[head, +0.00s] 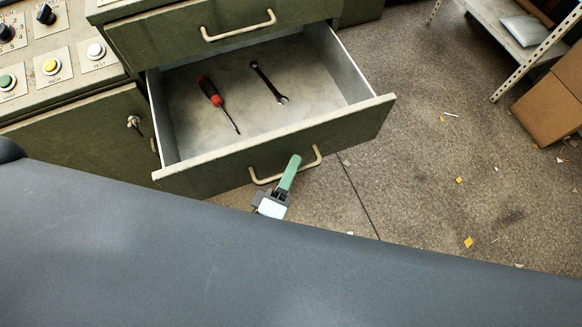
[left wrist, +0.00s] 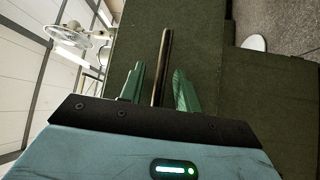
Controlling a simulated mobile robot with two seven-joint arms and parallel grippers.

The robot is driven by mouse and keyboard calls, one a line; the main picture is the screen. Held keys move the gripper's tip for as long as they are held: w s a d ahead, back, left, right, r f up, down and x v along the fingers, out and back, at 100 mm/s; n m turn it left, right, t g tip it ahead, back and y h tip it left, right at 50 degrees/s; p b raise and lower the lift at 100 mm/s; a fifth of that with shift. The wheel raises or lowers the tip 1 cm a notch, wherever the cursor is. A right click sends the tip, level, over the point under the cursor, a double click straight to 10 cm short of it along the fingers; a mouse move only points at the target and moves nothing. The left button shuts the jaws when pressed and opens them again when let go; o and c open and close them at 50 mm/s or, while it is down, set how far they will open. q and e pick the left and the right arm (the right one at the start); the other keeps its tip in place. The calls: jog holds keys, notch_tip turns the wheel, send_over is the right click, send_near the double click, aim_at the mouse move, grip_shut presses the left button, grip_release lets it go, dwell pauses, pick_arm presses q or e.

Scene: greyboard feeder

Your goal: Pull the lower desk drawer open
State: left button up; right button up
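The lower desk drawer (head: 270,150) is dark green and stands well open in the head view, with its pale interior showing. Its beige bar handle (head: 318,155) is on the front panel, and the bar also shows in the left wrist view (left wrist: 164,48). My left gripper (head: 290,172) is at this handle. In the left wrist view its two green fingers (left wrist: 157,88) stand apart, one on each side of the bar, with visible gaps. A red-and-black screwdriver (head: 212,93) and a dark wrench (head: 268,82) lie in the drawer. My right gripper is not in view.
The upper drawer (head: 220,30) is above, with its own handle (head: 238,27). A control panel (head: 62,45) with buttons is at the left. A metal shelf (head: 515,35) and a cardboard box (head: 550,105) stand right. The floor between is open, with small scraps.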

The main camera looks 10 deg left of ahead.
pick_arm(q)
jog(key=shift+s, duration=0.15)
jog(key=r+v, duration=0.1)
jog(key=v, duration=0.6)
jog(key=shift+s+f+b, duration=0.25)
jog(key=shift+f+b, duration=0.05)
jog(key=shift+f, duration=0.2)
jog(key=shift+a, duration=0.15)
